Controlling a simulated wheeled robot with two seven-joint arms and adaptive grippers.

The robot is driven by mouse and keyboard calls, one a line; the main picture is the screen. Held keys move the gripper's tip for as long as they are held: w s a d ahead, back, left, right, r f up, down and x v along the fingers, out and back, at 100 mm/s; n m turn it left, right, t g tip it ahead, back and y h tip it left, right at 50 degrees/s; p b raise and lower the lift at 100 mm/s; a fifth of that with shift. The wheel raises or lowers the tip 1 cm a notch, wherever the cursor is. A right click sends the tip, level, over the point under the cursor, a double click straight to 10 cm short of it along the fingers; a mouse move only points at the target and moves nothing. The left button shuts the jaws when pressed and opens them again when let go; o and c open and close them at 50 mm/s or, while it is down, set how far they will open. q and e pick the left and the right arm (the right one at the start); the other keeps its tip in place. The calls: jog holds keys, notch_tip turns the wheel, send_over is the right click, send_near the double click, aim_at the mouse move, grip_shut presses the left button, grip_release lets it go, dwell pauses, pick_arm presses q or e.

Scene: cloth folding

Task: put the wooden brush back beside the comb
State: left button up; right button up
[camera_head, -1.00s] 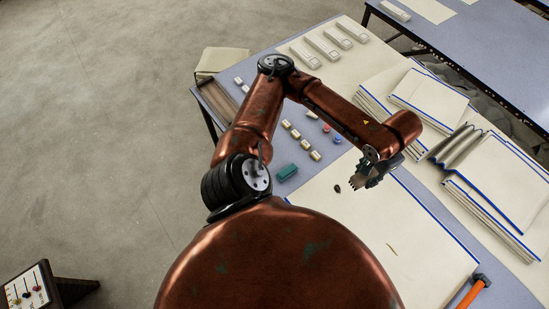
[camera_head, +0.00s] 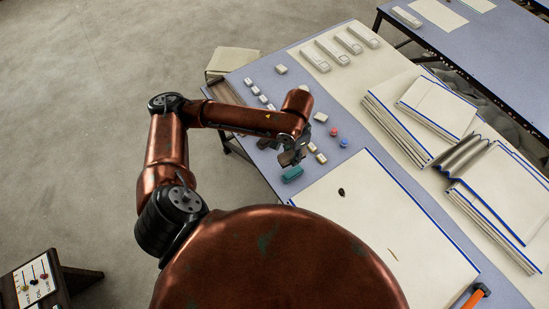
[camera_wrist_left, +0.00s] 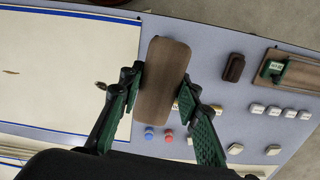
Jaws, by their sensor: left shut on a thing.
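My left gripper (camera_head: 291,152) is shut on the wooden brush, a brown block (camera_wrist_left: 162,78) that sits between its green fingers in the left wrist view. A small dark brown piece (camera_wrist_left: 233,68) lies apart, right of the brush in the wrist view. I cannot tell whether it is the comb, and no comb's teeth show. My right gripper is not in view.
A wooden tray (camera_wrist_left: 268,72) with a green item lies at the table edge. Several pale blocks and a red and a blue knob (camera_head: 344,143) stand nearby. A blue-edged cream cloth (camera_head: 400,225) lies in front, with folded cloth stacks (camera_head: 490,190) to the right.

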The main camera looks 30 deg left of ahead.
pick_arm(q)
jog(key=s+a+f+m+p, duration=0.2)
jog(key=a+f+m+p, duration=0.1)
jog(key=f+m, duration=0.4)
jog(key=s+a+f+m+p, duration=0.2)
jog(key=a+f+m, duration=0.15)
jog(key=m, duration=0.55)
jog(key=shift+m, duration=0.5)
jog(key=w+a+f, duration=0.1)
jog(key=w+f, duration=0.2)
jog(key=w, duration=0.1)
jog(key=w+a+f, duration=0.1)
jog(key=w+f, duration=0.2)
jog(key=w, duration=0.1)
jog(key=w+a+f, duration=0.1)
jog(key=w+f, duration=0.3)
jog(key=shift+w+a, duration=0.1)
jog(key=shift+a, duration=0.2)
jog(key=shift+w+a+f, duration=0.15)
jog(key=shift+w+f, duration=0.15)
jog(key=shift+f, duration=1.7)
